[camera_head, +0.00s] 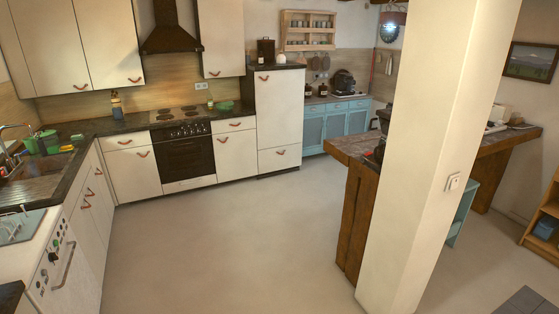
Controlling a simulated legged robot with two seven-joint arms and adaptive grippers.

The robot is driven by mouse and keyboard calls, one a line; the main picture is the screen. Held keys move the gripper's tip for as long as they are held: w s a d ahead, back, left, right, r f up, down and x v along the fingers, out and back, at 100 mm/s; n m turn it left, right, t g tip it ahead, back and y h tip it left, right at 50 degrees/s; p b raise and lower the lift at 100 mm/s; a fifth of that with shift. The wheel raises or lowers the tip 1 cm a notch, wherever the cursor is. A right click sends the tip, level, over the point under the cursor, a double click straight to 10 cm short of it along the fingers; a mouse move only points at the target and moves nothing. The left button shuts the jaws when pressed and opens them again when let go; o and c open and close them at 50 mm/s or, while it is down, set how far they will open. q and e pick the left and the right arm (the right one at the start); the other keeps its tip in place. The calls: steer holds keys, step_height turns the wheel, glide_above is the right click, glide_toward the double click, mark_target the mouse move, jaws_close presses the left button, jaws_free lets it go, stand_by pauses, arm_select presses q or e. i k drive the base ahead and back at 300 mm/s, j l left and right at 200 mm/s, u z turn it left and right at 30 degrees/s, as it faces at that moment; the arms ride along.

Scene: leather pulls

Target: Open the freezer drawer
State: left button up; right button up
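A white fridge-freezer cabinet (279,105) stands at the back, right of the oven run. Its tall upper door has a leather pull near the top. Below that door is a lower front, which looks like the freezer drawer (270,161), with a small reddish-brown leather pull (281,153). The drawer front looks flush with the cabinet, so it appears closed. Neither of my grippers is in view.
Open pale floor (215,235) lies in front of the cabinet. White counters and an oven (187,158) line the left and back. A white pillar (425,150) and a wooden counter (360,205) block the right. A blue cabinet (338,123) stands behind.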

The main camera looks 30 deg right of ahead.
mark_target(277, 158)
steer(key=i+l+z, duration=0.5)
steer(key=i+l, duration=0.45)
steer(key=i, duration=0.25)
steer(key=i+l, duration=0.25)
steer(key=i, duration=0.2)
steer(key=i+l, duration=0.2)
steer(key=i, duration=0.2)
steer(key=i+j, duration=0.1)
steer(key=i, duration=0.45)
steer(key=i+j, duration=0.1)
steer(key=i, duration=0.45)
steer(key=i+j+z, duration=0.1)
steer(key=i, duration=0.5)
steer(key=i+j, duration=0.15)
steer(key=i, duration=0.4)
steer(key=i+l+z, duration=0.2)
steer(key=i+z, duration=0.2)
steer(key=i, duration=0.3)
steer(key=i+z, duration=0.35)
steer(key=i, duration=0.35)
steer(key=i+j+z, duration=0.2)
steer(key=i+z, duration=0.2)
steer(key=i, duration=0.3)
